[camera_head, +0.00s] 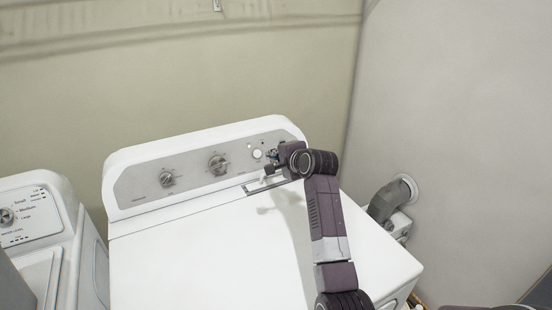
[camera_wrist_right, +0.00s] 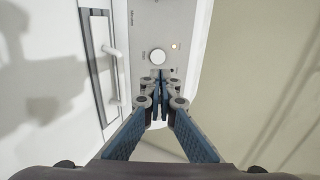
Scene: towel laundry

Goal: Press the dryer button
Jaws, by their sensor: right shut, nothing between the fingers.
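The white dryer (camera_head: 190,262) stands in the middle of the head view, with a grey control panel (camera_head: 195,182) along its raised back. The round white button (camera_head: 257,154) is near the panel's right end. It also shows in the right wrist view (camera_wrist_right: 157,57), with a small lit light (camera_wrist_right: 175,46) beside it. My right gripper (camera_head: 272,156) is at the panel, just right of the button. In the right wrist view its fingers (camera_wrist_right: 160,80) are shut and empty, with the tips just below the button. I cannot tell whether they touch the panel. My left gripper is not in view.
Two dark knobs (camera_head: 218,165) sit left of the button on the panel. A white washer (camera_head: 38,225) stands at the left. A grey vent hose (camera_head: 388,200) joins the right wall. A recessed slot with a handle-like bar (camera_wrist_right: 112,55) lies near my right fingers.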

